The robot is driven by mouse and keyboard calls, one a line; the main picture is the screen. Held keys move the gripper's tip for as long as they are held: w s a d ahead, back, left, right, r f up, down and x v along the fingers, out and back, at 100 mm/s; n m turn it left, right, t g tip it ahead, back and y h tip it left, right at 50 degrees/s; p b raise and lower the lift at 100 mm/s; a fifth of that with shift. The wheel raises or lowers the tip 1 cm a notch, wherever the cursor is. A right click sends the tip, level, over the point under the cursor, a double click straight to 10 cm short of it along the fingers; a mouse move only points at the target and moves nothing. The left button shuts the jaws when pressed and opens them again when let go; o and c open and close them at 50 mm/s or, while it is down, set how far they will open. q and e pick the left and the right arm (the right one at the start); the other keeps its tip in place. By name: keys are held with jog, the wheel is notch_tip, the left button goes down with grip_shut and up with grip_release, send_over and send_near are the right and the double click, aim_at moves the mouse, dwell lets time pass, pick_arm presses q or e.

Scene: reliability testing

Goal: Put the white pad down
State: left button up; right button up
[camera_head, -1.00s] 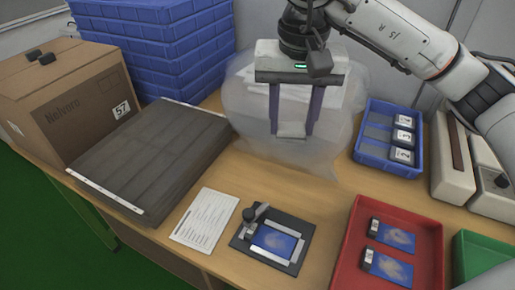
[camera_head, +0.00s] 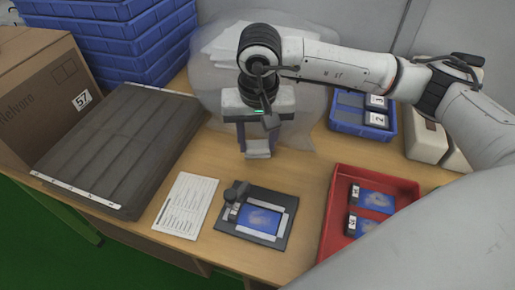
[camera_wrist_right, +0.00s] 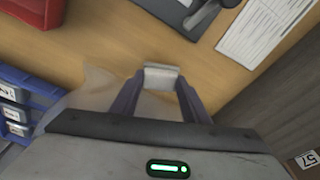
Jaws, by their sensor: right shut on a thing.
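The small white pad (camera_head: 258,153) is held between the fingertips of my right gripper (camera_head: 258,142), above the wooden table (camera_head: 298,171) behind the fixture. In the right wrist view the pad (camera_wrist_right: 161,71) sits across the ends of the two dark fingers, with bare wood beyond it. The gripper points down. I cannot tell whether the pad touches the table. My left gripper is not in view.
In front are a dark fixture (camera_head: 229,219) holding a blue card (camera_head: 259,219) and a printed sheet (camera_head: 188,205). A red tray (camera_head: 325,222) stands right, a blue bin (camera_head: 351,127) behind it. A clear plastic bag (camera_head: 208,80) lies behind the gripper; a grey slatted slab (camera_head: 118,145) is left.

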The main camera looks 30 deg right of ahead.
aim_at(258, 147)
jog(key=shift+f, duration=1.65)
jog(key=shift+f, duration=0.25)
jog(key=o, duration=0.9)
jog(key=shift+r, duration=0.1)
jog(key=shift+r, duration=0.3)
jog(key=r, duration=0.4)
jog(key=s+r, duration=0.1)
jog(key=r, duration=0.6)
jog(key=shift+s+a+r, duration=0.3)
jog(key=shift+a+r, duration=0.05)
jog(key=shift+a, duration=0.05)
jog(key=shift+f, duration=0.1)
